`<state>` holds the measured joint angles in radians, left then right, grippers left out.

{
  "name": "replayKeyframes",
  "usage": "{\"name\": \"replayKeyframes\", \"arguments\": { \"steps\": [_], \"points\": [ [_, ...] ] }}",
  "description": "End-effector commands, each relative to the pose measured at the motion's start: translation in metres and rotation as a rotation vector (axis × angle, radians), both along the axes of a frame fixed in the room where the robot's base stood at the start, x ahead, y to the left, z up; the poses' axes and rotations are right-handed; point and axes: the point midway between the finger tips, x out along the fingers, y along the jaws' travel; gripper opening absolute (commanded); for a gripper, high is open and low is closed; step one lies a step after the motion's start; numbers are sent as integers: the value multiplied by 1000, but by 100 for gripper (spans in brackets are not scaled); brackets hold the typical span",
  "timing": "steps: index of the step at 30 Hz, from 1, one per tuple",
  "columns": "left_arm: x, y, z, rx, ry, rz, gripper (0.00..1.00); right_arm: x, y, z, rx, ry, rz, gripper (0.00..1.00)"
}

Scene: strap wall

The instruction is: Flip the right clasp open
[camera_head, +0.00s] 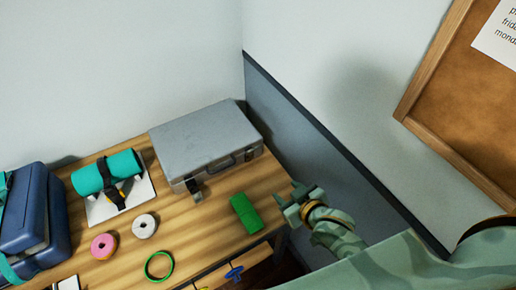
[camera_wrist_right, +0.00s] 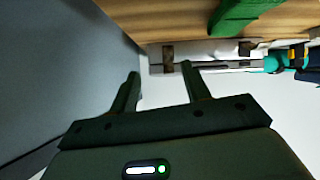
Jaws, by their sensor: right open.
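A grey case (camera_head: 205,140) lies with its lid down at the back of the wooden table, with a dark handle (camera_head: 221,165) on its front. The right clasp (camera_head: 250,155) is a small dark piece near the front's right end; whether it is latched is too small to tell. The left clasp (camera_head: 195,189) juts out at the other end. My right gripper (camera_head: 298,205) is open and empty, right of the table and apart from the case. In the right wrist view, a dark clasp (camera_wrist_right: 168,58) shows on the pale case (camera_wrist_right: 235,88), beyond the fingertips (camera_wrist_right: 160,72).
A green block (camera_head: 246,213) lies between the case and the table's front edge. A teal roll (camera_head: 108,172), pink ring (camera_head: 103,246), white ring (camera_head: 144,226), green ring (camera_head: 159,265) and blue bag (camera_head: 30,220) are further left. The wall (camera_head: 320,160) is close behind my right gripper.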

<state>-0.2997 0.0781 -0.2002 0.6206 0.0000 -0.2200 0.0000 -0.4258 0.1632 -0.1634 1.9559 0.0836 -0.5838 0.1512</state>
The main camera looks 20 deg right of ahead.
Motion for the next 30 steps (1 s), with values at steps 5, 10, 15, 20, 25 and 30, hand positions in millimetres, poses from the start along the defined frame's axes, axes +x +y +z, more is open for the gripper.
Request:
{"name": "replayKeyframes", "arguments": {
  "steps": [5, 10, 15, 20, 25, 30],
  "points": [
    [-1, 7, 6, 9, 2, 0, 95, 21, 10, 45, 155, -146, -14, 47],
    [-2, 6, 2, 7, 3, 0, 95, 38, 15, 43, 179, -167, -16, 47],
    [-3, 2, -6, 2, 4, 1, 95, 74, 21, 27, 178, -166, -16, 47],
    [-4, 1, -16, 1, 7, 0, 95, 112, 29, 10, 176, -164, -16, 47],
    [-4, 0, -25, 0, 9, -1, 95, 145, 35, -4, 176, -163, -16, 47],
    [-5, 0, -30, 0, 10, -1, 95, 164, 39, -12, 175, -161, -16, 47]
  ]
}}
